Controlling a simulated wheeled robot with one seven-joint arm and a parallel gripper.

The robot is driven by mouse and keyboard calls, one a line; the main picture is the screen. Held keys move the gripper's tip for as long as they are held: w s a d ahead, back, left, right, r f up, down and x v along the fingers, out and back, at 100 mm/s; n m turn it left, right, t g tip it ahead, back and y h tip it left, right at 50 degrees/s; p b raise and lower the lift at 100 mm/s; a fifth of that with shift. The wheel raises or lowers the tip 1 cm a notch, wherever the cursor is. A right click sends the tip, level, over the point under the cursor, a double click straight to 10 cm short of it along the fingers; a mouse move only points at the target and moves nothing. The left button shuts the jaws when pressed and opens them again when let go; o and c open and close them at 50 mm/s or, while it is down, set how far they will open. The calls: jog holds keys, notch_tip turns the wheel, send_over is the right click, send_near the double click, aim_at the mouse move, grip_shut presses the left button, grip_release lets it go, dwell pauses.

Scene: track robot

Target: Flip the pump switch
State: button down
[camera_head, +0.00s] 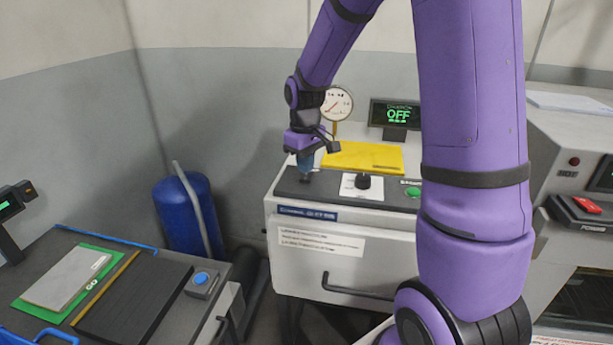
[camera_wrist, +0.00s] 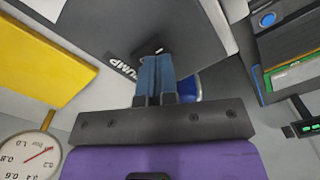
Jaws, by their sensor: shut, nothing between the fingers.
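The pump switch (camera_wrist: 148,48) is a small dark part beside a "PUMP" label (camera_wrist: 125,70) on the dark panel top in the wrist view. My gripper (camera_head: 306,172) is over the left end of the machine's dark top strip in the head view. Its blue fingers are together and empty in the wrist view (camera_wrist: 154,60). Their tips are at the switch and hide part of it; I cannot tell whether they touch it. A display (camera_head: 397,114) behind the machine reads "OFF" in green. The switch's position is not clear.
A black knob (camera_head: 363,181) on a white plate and a green button (camera_head: 412,191) are right of my gripper. A yellow block (camera_head: 362,157) and a round gauge (camera_head: 337,103) stand behind. A blue cylinder (camera_head: 188,215) is at left, past a side bench with a blue button (camera_head: 200,278).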

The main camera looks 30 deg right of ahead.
aim_at(305, 179)
jog(key=shift+f, duration=1.15)
dwell(0.7)
jog(key=shift+r, duration=3.5)
jog(key=shift+r, duration=0.1)
jog(key=shift+s+a+r, duration=0.15)
jog(key=shift+s+r, duration=0.05)
jog(key=shift+r, duration=0.1)
jog(key=s+a+r+m+t, duration=0.1)
jog(key=s+r, duration=0.3)
jog(key=s, duration=0.4)
jog(key=s+a+r+m+t, duration=0.1)
jog(key=s+a+r+t, duration=0.1)
jog(key=s, duration=0.7)
jog(key=s+a+r+m+t, duration=0.1)
jog(key=s+a+r+t, duration=0.1)
jog(key=s+r, duration=0.5)
jog(key=shift+s+a, duration=0.65)
jog(key=shift+a, duration=0.2)
